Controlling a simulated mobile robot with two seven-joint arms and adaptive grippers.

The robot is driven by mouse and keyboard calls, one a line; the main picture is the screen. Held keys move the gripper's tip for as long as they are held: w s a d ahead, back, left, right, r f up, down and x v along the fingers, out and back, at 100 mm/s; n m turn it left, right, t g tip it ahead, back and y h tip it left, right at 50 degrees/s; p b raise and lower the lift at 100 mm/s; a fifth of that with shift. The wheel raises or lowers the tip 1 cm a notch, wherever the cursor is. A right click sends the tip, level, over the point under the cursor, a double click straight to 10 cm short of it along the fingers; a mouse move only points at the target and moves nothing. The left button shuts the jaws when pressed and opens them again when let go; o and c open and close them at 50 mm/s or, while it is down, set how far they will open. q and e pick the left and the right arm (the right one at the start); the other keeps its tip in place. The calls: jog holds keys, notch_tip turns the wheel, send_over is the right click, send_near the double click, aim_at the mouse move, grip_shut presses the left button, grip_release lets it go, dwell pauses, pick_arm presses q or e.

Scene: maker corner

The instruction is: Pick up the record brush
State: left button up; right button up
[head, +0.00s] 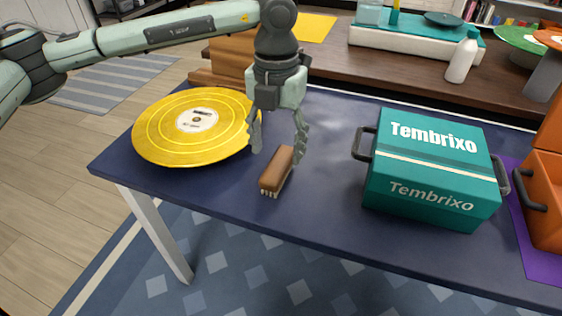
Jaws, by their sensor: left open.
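The record brush (277,172) has a brown wooden back and pale bristles. It lies on the dark blue table near its front edge, in the middle of the head view. My left gripper (276,152) points down over the brush with its fingers spread open. One finger is to the left of the brush's far end and the other to its right. I cannot tell whether the right finger touches the brush. My right gripper is not in view.
A yellow record (160,142) lies left of the brush. A teal box with handles marked Tembrixo (429,170) stands to the right. An orange bin (545,190) is at the far right. A white bottle (461,61) stands on the wooden bench behind. Bare table (325,190) lies between brush and box.

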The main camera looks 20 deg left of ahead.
aim_at(278, 162)
pick_arm(q)
notch_tip(278, 162, down, 6)
jog(key=shift+w+d+r+p, duration=0.1)
jog(key=shift+p, duration=0.3)
jog(key=c, duration=1.3)
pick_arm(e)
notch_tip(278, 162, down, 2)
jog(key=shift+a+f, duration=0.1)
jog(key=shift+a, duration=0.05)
pick_arm(q)
jog(key=shift+r, duration=0.15)
